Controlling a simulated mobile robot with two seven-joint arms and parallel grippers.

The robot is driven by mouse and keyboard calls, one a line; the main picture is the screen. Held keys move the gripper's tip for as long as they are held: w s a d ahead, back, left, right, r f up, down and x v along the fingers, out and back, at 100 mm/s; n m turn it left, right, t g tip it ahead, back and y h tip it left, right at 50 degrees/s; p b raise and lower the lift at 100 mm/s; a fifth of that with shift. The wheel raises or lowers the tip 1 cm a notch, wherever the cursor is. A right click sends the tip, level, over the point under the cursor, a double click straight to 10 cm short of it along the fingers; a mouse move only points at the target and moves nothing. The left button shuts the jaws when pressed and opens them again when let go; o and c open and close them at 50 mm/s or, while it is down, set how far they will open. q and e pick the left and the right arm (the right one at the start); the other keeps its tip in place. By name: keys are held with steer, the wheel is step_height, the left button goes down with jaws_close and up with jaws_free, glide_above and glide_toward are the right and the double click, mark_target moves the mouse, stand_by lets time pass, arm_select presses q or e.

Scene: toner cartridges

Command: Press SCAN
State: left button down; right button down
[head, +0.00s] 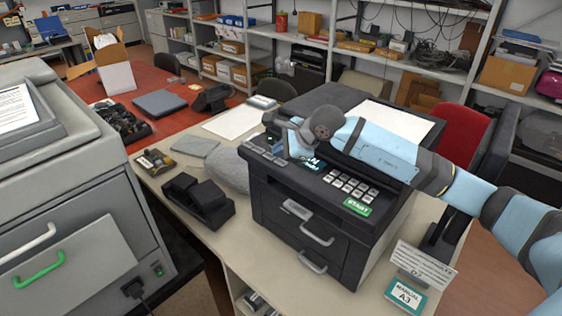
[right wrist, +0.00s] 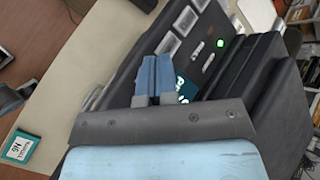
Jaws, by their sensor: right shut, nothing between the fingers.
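A black printer (head: 325,215) stands on the cream table, with pale keys (head: 350,186) and a green START button (head: 357,207) on its top front panel. A small teal patch with white letters (head: 312,166) is partly covered by my arm; it also shows in the right wrist view (right wrist: 186,88). I cannot read a SCAN label. My right gripper (head: 292,138) is over the panel's left part. In the right wrist view its blue fingers (right wrist: 156,62) are together and empty, over the panel beside the keys. Whether they touch it is unclear. My left gripper is out of view.
A grey copier (head: 85,190) with a green handle stands at left. A black stapler-like device (head: 197,202) and a grey rounded object (head: 230,172) lie left of the printer. A MANUAL A3 card (head: 405,296) is at front right. A green light (right wrist: 221,42) glows on the panel.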

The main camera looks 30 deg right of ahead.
mark_target(281, 163)
steer(key=shift+r+p, duration=0.8)
steer(key=shift+r, duration=1.75)
steer(key=shift+f, duration=0.1)
